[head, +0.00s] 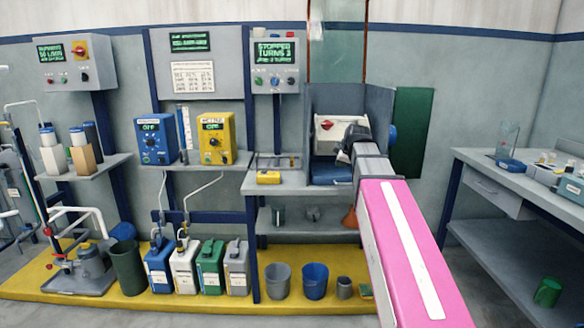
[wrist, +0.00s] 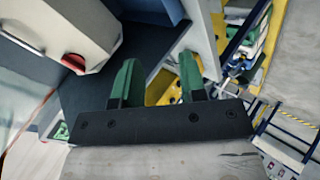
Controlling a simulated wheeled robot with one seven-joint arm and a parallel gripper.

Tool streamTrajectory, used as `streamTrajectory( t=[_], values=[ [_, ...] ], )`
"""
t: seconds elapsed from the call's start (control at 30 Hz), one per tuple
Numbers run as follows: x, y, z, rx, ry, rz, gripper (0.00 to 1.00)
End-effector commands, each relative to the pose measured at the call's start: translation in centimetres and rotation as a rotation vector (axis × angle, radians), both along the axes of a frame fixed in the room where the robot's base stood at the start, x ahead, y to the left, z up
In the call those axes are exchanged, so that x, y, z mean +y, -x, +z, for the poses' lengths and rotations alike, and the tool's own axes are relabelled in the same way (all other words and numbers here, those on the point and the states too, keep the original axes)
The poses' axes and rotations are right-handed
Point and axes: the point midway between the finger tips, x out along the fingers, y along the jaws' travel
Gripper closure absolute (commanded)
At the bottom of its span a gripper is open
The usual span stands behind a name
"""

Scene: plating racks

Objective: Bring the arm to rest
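My arm (head: 405,250), pink with a white stripe, reaches from the lower right toward the grey open-fronted booth on the bench. Its dark wrist (head: 365,150) is in front of the booth, and the fingertips cannot be made out there. In the wrist view my gripper (wrist: 158,82) shows two green fingers spread apart with nothing between them. A white box with a red knob (head: 328,125) stands in the booth, just beyond my wrist. The same box shows at the upper left in the wrist view (wrist: 75,25), apart from the fingers.
The bench (head: 295,184) holds a small yellow box (head: 268,177). Blue (head: 315,281) and grey (head: 278,280) buckets stand below. A green panel (head: 411,132) stands right of the booth. Another bench (head: 480,168) is at the far right, with open floor between.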

Motion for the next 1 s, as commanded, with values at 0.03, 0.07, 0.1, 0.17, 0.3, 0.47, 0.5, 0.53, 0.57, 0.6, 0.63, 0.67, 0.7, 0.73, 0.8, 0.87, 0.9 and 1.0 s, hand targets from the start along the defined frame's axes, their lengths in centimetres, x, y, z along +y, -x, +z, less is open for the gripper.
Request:
streamTrajectory(
  t=[0.03, 0.07, 0.1, 0.17, 0.3, 0.47, 0.5, 0.53, 0.57, 0.6, 0.63, 0.67, 0.7, 0.73, 0.8, 0.87, 0.9, 1.0],
  values=[
    [0.1, 0.8, -2.3, 0.043, -0.03, -0.034, 0.62],
    [0.1, 1.2, -3.7, 0.068, -0.051, -0.058, 0.62],
    [0.1, 1.8, -5.4, 0.103, -0.078, -0.092, 0.62],
    [0.2, 2.7, -8.1, 0.155, -0.119, -0.147, 0.62],
    [0.3, 5.1, -13.9, 0.274, -0.202, -0.281, 0.62],
    [0.3, 8.4, -20.1, 0.403, -0.284, -0.45, 0.62],
    [0.3, 9.3, -21.6, 0.433, -0.3, -0.493, 0.62],
    [0.3, 10.0, -22.7, 0.455, -0.313, -0.527, 0.62],
    [0.3, 10.8, -23.7, 0.477, -0.325, -0.562, 0.62],
    [0.3, 11.8, -25.1, 0.507, -0.34, -0.607, 0.62],
    [0.3, 12.5, -26.2, 0.528, -0.349, -0.643, 0.62],
    [0.3, 13.3, -27.2, 0.548, -0.359, -0.678, 0.62],
    [0.3, 14.3, -28.5, 0.574, -0.369, -0.726, 0.62],
    [0.3, 15.1, -29.4, 0.595, -0.376, -0.763, 0.62],
    [0.3, 17.1, -31.6, 0.637, -0.393, -0.85, 0.62],
    [0.2, 18.7, -33.3, 0.672, -0.403, -0.925, 0.62],
    [0.2, 19.8, -34.4, 0.693, -0.407, -0.972, 0.62],
    [0.2, 22.2, -36.5, 0.732, -0.415, -1.08, 0.62]
  ],
)
